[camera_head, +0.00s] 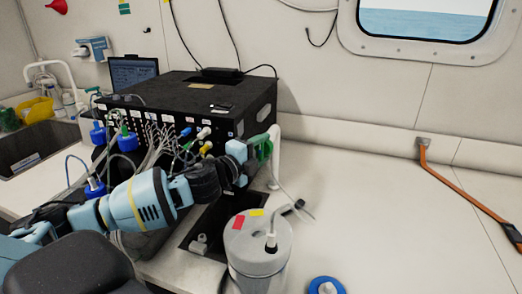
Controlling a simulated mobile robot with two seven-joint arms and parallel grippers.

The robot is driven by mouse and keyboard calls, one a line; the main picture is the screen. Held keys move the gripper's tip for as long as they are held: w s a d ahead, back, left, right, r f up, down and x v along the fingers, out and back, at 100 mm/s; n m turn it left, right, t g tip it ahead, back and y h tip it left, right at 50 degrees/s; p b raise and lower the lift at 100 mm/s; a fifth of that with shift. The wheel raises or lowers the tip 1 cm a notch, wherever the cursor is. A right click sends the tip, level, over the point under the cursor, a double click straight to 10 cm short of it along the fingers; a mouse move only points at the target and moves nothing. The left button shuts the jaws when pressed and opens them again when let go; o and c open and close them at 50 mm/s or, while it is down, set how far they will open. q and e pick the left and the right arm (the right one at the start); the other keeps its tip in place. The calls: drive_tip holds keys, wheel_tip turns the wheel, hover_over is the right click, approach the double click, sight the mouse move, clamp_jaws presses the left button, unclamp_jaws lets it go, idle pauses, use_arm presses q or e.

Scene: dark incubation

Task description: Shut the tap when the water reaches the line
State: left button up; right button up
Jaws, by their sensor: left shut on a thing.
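A white tap (276,160) stands at the back of a small dark sink (207,222), with a green part (264,147) near its top. My left gripper (255,152) is at this green part and shut on it; the jaws partly hide it. A large grey lidded container (258,254) stands in front of the tap, with a red and a yellow label on its lid. A thin clear tube (290,197) runs near the tap and the lid. I cannot see the water level or a line. My right gripper is not in view.
A big black box (200,95) with many cables and tubes stands behind my left arm. A blue lid (325,286) lies at the front edge. The white counter (400,220) on the right is clear; an orange strap (460,188) hangs there.

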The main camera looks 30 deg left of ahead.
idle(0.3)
use_arm(q)
drive_tip(key=o, duration=1)
drive_tip(key=shift+s, duration=0.1)
drive_tip(key=shift+s+a+f, duration=0.15)
drive_tip(key=shift+s, duration=0.5)
drive_tip(key=shift+s+a+r, duration=0.1)
drive_tip(key=shift+s+a, duration=0.05)
drive_tip(key=shift+s, duration=0.9)
drive_tip(key=shift+s+a+r, duration=0.1)
drive_tip(key=shift+s+a, duration=0.05)
drive_tip(key=shift+s, duration=0.85)
drive_tip(key=shift+s+a, duration=0.15)
drive_tip(key=shift+s, duration=0.9)
